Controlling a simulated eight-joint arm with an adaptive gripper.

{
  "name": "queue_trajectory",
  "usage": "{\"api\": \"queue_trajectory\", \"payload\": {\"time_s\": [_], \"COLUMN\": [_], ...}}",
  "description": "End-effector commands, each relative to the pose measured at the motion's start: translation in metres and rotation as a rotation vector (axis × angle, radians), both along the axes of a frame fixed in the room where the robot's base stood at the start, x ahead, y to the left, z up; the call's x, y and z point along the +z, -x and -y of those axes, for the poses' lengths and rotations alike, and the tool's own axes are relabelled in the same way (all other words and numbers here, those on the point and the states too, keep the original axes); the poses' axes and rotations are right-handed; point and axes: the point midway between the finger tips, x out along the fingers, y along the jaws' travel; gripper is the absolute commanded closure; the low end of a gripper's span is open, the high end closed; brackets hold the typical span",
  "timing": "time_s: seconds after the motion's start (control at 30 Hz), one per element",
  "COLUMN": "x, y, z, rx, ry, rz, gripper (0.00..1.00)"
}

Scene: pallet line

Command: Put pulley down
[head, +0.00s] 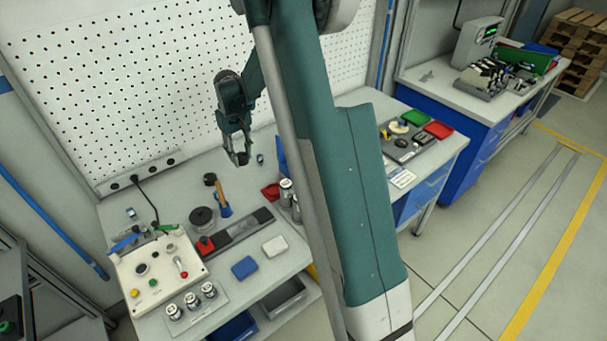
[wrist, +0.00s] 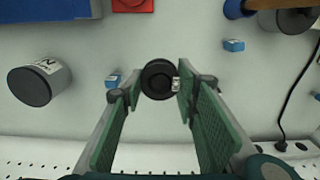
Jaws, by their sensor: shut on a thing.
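My gripper (head: 240,159) is over the back of the workbench near the pegboard, pointing down. In the wrist view its two green-padded fingers (wrist: 160,86) are shut on a dark round pulley (wrist: 158,80) at their tips. The pulley's flat, black, ring-shaped face shows. A small pale piece shows beside the right fingertip. In the head view the pulley is too small and dark to make out between the fingers. The gap between the pulley and the bench top cannot be told.
A labelled can (wrist: 40,85) stands to the left in the wrist view. A black round part (head: 201,216), a control box (head: 160,267) and a grey rail (head: 240,232) are farther forward.

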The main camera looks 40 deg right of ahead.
Motion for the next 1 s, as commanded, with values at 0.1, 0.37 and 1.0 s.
{"api": "queue_trajectory", "payload": {"time_s": [0.1,0.37,1.0], "x": [-0.006,-0.039,-0.064], "y": [0.0,-0.001,0.0], "z": [0.0,0.0,0.0], "rx": [0.0,0.0,0.0], "ry": [0.0,0.0,0.0], "rz": [0.0,0.0,0.0], "gripper": [0.83,0.83,0.83]}}
